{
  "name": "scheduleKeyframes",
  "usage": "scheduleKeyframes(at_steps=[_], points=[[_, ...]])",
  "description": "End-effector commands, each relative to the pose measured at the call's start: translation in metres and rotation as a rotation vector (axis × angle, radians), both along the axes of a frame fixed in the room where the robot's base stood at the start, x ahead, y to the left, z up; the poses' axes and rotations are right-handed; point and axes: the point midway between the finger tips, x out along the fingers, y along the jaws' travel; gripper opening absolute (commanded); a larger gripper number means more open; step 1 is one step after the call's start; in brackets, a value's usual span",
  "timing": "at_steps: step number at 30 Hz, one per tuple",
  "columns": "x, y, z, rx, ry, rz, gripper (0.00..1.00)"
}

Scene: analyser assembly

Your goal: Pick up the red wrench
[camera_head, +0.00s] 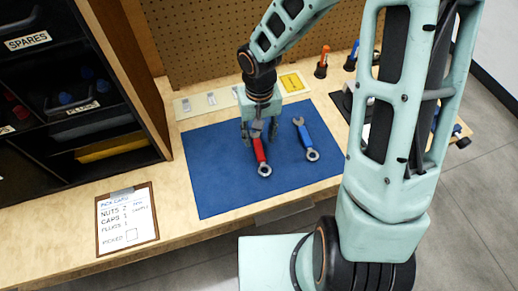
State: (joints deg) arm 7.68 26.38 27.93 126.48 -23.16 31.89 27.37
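The red wrench (260,150) lies on the blue mat (213,167), its ring end toward the front edge of the bench. My gripper (259,138) is above the wrench's far end, pointing down. Its two fingers are spread apart, one on each side of the wrench, with visible room between them and it. The wrench's open jaw end is partly hidden by the gripper. I cannot tell the exact height of the fingertips over the mat.
A blue wrench (306,140) lies just right of my gripper. A pick card on a clipboard (126,219) lies left of the mat. A dark shelf (85,120) stands at the left and a pegboard (220,45) behind. Screwdrivers (322,63) stand at the back right.

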Motion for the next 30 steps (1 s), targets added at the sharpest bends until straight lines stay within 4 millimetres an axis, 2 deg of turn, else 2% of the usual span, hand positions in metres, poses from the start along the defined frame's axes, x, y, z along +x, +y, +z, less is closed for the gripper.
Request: scheduleKeyframes(at_steps=[3,7,17,27,30], points=[[-0.002,0.002,-0.021,0.000,0.005,0.003,0.39],[-0.002,0.002,-0.037,-0.001,0.004,0.002,0.39],[-0.001,0.002,-0.042,-0.001,0.001,0.001,0.39],[-0.001,0.002,-0.042,-0.001,0.001,0.001,0.02],[-0.001,0.002,-0.042,-0.001,0.001,0.001,0.00]])
